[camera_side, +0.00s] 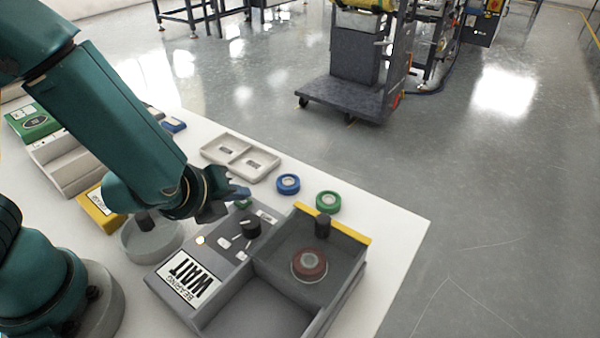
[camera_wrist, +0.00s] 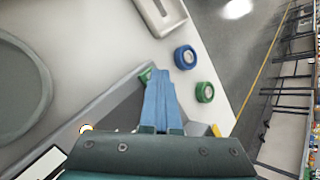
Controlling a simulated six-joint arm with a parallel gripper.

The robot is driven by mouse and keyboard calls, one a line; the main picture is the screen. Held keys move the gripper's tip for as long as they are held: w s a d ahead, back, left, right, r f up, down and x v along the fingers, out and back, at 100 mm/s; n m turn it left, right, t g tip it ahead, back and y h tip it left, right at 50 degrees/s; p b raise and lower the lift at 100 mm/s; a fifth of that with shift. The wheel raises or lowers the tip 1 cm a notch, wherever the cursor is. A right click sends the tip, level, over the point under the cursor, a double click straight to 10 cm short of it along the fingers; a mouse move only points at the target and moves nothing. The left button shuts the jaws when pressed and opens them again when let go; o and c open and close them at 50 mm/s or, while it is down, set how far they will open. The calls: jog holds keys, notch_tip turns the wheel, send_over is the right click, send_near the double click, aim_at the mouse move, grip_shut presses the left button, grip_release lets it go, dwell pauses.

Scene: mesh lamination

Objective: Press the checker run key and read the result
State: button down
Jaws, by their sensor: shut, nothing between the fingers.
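The grey checker (camera_side: 215,292) stands at the table's front, with a white display (camera_side: 188,278) reading "WAIT" and "BEARING". A small amber lamp (camera_side: 200,240) glows on its panel, beside a black knob (camera_side: 250,228). A green key (camera_side: 243,204) is at the panel's far edge, and it also shows in the wrist view (camera_wrist: 146,74), partly hidden by the fingers. My gripper (camera_side: 240,193) is shut and empty, with its blue fingertips (camera_wrist: 164,77) just above or at this key; I cannot tell whether they touch. A reddish-brown round part (camera_side: 309,263) sits in the checker's right-hand bay.
A blue ring (camera_side: 288,184) and a green ring (camera_side: 328,202) lie beyond the checker. A round grey dish (camera_side: 152,242) and a yellow box (camera_side: 100,208) are to the left. The table's right corner is clear.

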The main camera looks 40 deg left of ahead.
aim_at(240, 206)
jog(key=shift+r, duration=0.75)
jog(key=shift+r, duration=2.55)
